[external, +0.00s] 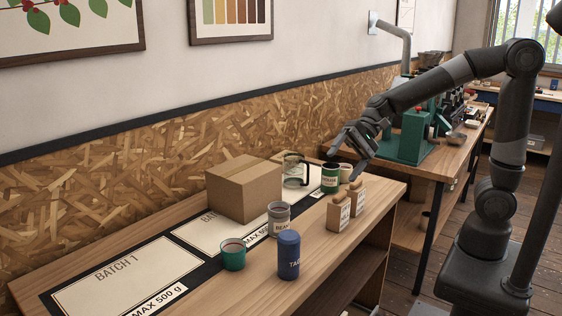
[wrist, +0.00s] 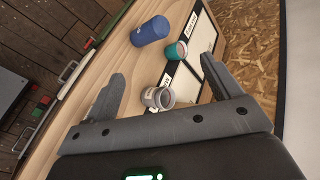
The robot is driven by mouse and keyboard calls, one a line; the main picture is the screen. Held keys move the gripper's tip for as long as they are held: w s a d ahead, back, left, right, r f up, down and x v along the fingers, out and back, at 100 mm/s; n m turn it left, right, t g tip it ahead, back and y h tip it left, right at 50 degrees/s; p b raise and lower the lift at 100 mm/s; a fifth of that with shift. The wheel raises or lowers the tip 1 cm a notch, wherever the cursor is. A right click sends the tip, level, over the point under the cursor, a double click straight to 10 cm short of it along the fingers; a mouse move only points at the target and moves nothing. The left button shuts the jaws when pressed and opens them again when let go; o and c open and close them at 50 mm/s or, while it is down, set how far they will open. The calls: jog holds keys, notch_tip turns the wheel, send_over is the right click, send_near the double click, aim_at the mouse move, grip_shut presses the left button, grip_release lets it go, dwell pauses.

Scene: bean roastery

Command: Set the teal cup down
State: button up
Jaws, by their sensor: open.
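The teal cup (external: 233,257) stands upright on the bench, at the front edge of the black mat (external: 209,268) between the BATCH 1 card (external: 120,278) and the card behind it. Something brownish shows inside the cup. It also shows in the wrist view (wrist: 182,49), beyond my fingers. My gripper (external: 345,161) is open and empty, raised above the far end of the bench and well apart from the cup.
A blue tin (external: 289,256) and a grey can (external: 279,218) stand near the cup. A cardboard box (external: 243,190) sits behind. Paper bags (external: 339,213), a glass jug (external: 295,170) and a green tin (external: 330,178) are near my gripper. The front left bench is clear.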

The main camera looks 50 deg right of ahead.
jog(key=s+d+n+t+h, duration=0.1)
jog(key=s+d+n+h, duration=0.1)
jog(key=d, duration=0.8)
jog(key=s+d+n+t+h, duration=0.1)
jog(key=s+d+h, duration=0.4)
jog(key=s+d, duration=0.2)
jog(key=s+d+n+t+h, duration=0.2)
jog(key=s+d+h, duration=0.2)
jog(key=d, duration=0.8)
jog(key=shift+s+d+f+n, duration=0.3)
jog(key=shift+s+d+f, duration=0.05)
